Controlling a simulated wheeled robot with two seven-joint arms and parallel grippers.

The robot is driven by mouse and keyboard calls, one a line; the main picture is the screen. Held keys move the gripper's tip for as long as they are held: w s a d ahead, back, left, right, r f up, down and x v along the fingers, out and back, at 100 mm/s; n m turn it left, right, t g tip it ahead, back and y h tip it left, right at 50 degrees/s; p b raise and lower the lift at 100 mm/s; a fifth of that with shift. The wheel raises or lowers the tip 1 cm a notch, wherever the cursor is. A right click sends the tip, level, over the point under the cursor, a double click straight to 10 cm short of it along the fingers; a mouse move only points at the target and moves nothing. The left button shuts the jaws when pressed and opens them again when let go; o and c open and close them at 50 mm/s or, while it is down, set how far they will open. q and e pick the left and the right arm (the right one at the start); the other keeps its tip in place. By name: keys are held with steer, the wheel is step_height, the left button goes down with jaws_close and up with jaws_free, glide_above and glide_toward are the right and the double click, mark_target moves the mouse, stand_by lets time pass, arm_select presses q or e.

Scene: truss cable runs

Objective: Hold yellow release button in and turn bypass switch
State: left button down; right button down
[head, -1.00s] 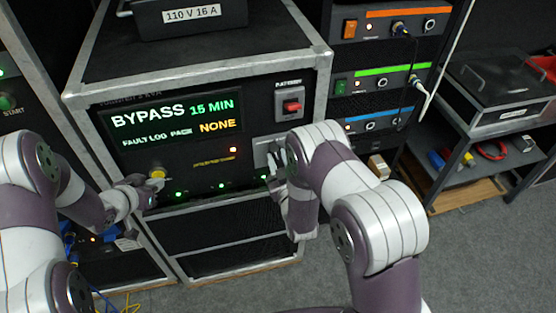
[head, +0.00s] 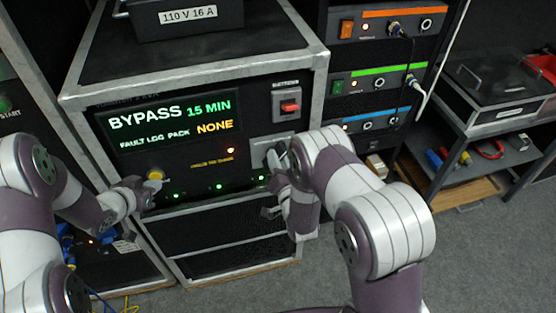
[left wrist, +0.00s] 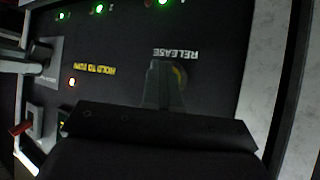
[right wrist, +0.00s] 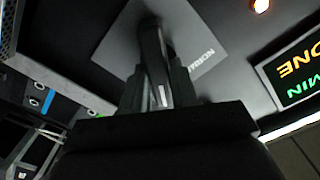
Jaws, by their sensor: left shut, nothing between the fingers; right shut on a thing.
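The yellow release button (head: 155,174) is at the panel's lower left. It also shows partly in the left wrist view (left wrist: 181,75), behind my fingertips, beside the word RELEASE. My left gripper (head: 146,187) is shut and empty, its tips at the button and seemingly against it; how far the button is in cannot be told. The bypass switch has a grey plate (head: 258,145) and a dark handle (right wrist: 153,55). My right gripper (right wrist: 155,88) is shut on this handle, one finger on each side. In the head view my right arm partly covers the switch.
The display (head: 170,120) reads BYPASS 15 MIN, FAULT LOG PACK NONE. A red rocker switch (head: 290,105) sits above the bypass switch. A small lamp (head: 230,150) glows between the two controls. A rack with cables (head: 385,70) and a low shelf (head: 485,150) stand right.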

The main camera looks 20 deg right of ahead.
steer(key=shift+m, duration=0.8)
